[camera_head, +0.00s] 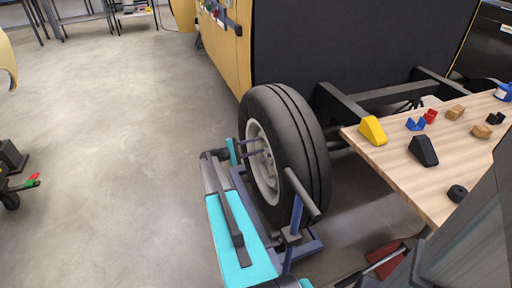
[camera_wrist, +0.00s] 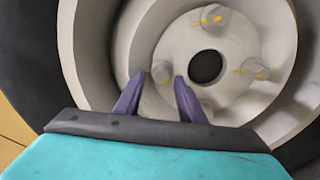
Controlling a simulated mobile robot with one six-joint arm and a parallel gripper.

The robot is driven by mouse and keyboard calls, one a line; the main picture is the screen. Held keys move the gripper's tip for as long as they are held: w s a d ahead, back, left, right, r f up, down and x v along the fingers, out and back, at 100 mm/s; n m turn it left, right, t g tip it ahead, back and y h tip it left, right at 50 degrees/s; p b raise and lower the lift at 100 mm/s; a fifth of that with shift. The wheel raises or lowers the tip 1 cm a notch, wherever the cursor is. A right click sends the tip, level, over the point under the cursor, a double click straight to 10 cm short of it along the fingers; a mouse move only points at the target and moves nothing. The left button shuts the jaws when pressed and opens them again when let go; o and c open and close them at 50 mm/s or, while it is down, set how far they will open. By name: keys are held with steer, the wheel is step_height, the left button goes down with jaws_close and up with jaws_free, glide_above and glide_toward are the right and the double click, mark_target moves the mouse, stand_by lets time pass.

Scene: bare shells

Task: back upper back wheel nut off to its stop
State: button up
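The back wheel (camera_head: 284,145) stands upright with a dark tyre and a pale rim. In the wrist view its hub (camera_wrist: 228,92) has a dark centre hole and several pale nuts with yellow marks. One nut (camera_wrist: 162,71) shows just beyond and between the tips of my gripper (camera_wrist: 160,77). Other nuts sit at the top (camera_wrist: 212,17) and right (camera_wrist: 254,69). The wrist picture is rolled, so I cannot tell surely which is the upper nut. My purple fingers are apart, with a gap beside the nut. In the head view my gripper (camera_head: 257,147) reaches into the rim.
A blue frame (camera_head: 297,215) with an upright bar stands close against the wheel's near side. A wooden table (camera_head: 400,180) to the right holds a yellow wedge (camera_head: 373,130), a black wedge (camera_head: 423,150) and small blocks.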

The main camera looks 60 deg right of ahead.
steer(key=shift+a, duration=0.1)
steer(key=v, duration=1.3)
steer(key=shift+w+a, duration=0.25)
steer(key=shift+w, duration=0.05)
steer(key=s+a+f+n+t+y, duration=0.1)
steer(key=s+a+f+t+y, duration=0.3)
steer(key=a+f, duration=0.8)
steer(key=s+a+f+n+t+y, duration=0.15)
steer(key=s+a+f, duration=0.55)
steer(key=a, duration=0.9)
steer(key=s+a+f+y, duration=0.3)
steer(key=s+a, duration=0.1)
steer(key=a, duration=0.4)
steer(key=s+a+f+y, duration=0.2)
steer(key=s+a+f, duration=0.15)
steer(key=a, duration=0.55)
steer(key=s+a+r+m+y+p, duration=0.1)
steer(key=s+a+y, duration=0.1)
steer(key=s+a, duration=0.3)
steer(key=s+a+m+y, duration=0.1)
steer(key=s+a+y, duration=0.15)
steer(key=a, duration=0.55)
step_height(320, 180, up, 13)
steer(key=s+p, duration=0.2)
steer(key=p, duration=1)
steer(key=shift+s+a, duration=0.2)
steer(key=shift+a, duration=0.05)
